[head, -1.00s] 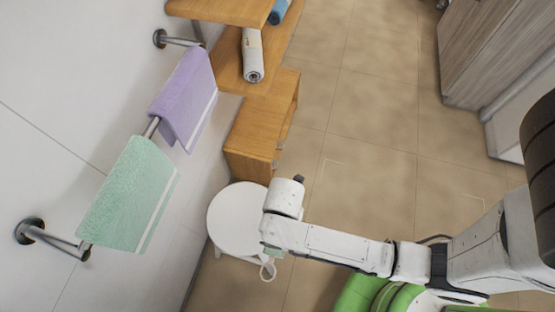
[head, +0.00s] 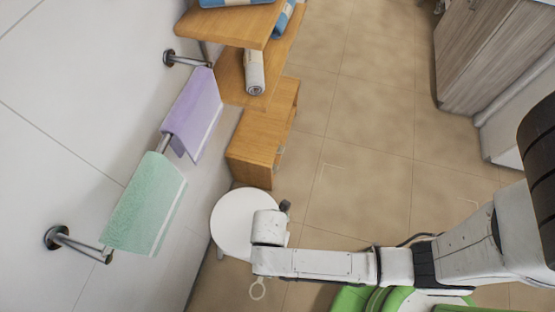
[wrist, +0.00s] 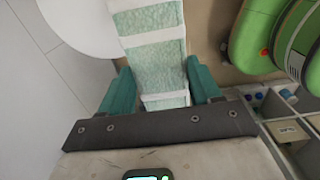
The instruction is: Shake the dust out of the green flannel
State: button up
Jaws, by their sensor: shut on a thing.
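In the wrist view, a light green flannel (wrist: 158,66) with white bands lies between the two teal fingers of my gripper (wrist: 157,75). The gripper is shut on it, and the cloth runs out past the fingertips toward the top of the picture. In the head view my wrist hides the fingers and the held cloth. A small pale ring (head: 258,289) shows just below the wrist; I cannot tell what it belongs to. A larger green towel (head: 146,207) hangs on the wall rail, apart from my gripper.
A lilac towel (head: 192,117) hangs on the same rail. A round white stool (head: 232,222) stands close to my wrist, before a wooden shelf unit (head: 257,150) with rolled towels. Green-and-white equipment (head: 360,300) is at the bottom. Open tiled floor lies at centre right.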

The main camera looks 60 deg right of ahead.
jog(key=d+p, duration=0.1)
jog(key=d, duration=0.5)
jog(key=shift+d+p, duration=0.2)
jog(key=shift+p, duration=0.2)
jog(key=a+p, duration=0.1)
jog(key=a, duration=0.5)
jog(key=shift+a, duration=0.2)
jog(key=d+p, duration=0.1)
jog(key=d, duration=0.5)
jog(key=shift+d+p, duration=0.3)
jog(key=shift+d, duration=0.1)
